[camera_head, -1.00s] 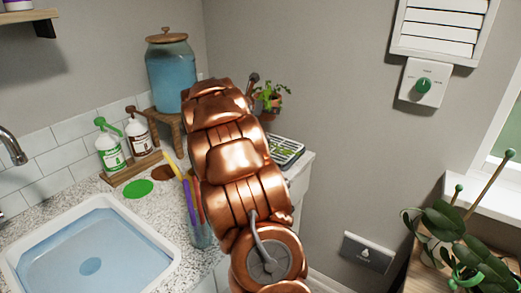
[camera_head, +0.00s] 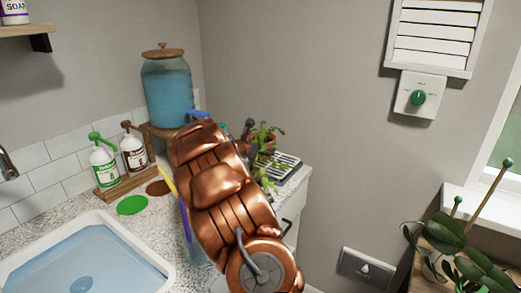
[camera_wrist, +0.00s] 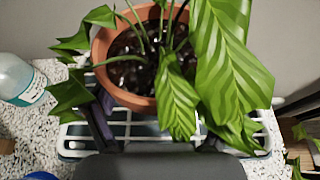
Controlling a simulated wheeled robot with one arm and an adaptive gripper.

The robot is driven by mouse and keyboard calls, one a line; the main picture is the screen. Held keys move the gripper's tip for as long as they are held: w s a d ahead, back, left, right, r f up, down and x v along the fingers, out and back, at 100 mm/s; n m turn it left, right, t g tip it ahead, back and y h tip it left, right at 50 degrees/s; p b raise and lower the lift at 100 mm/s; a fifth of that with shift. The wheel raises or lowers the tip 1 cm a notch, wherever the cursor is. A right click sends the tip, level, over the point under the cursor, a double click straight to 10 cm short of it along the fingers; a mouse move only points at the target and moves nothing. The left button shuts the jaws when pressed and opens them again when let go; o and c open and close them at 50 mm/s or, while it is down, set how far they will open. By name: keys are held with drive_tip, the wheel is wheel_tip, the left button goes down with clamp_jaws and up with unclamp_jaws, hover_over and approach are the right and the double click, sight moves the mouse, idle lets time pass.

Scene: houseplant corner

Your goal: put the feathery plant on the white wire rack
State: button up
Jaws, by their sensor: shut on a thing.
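The feathery plant (camera_head: 264,143) has green leaves in a terracotta pot; large striped and lobed leaves spill over the pot (camera_wrist: 105,55) in the wrist view. My gripper (camera_wrist: 152,112) is shut on the pot, with a dark finger at its side. Leaves hide part of the grip. The white wire rack (camera_head: 290,166) stands at the counter's right end, and its bars (camera_wrist: 122,130) show beneath the pot. I cannot tell whether the pot touches the bars. In the head view my arm covers most of the gripper.
A blue-filled jar (camera_head: 166,90) stands on a wooden stand in the corner. Two pump bottles (camera_head: 104,160) stand on a wooden tray. A sink (camera_head: 85,265) is at lower left. A broad-leaved plant (camera_head: 450,245) is at lower right. A wall lies close behind the rack.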

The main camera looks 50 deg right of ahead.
drive_tip(key=shift+f, duration=0.1)
drive_tip(key=o, duration=1.6)
drive_tip(key=shift+c, duration=0.2)
drive_tip(key=shift+r, duration=0.2)
drive_tip(key=v, duration=1.2)
drive_tip(key=shift+b, duration=0.3)
drive_tip(key=shift+w+f, duration=0.1)
drive_tip(key=shift+f, duration=0.05)
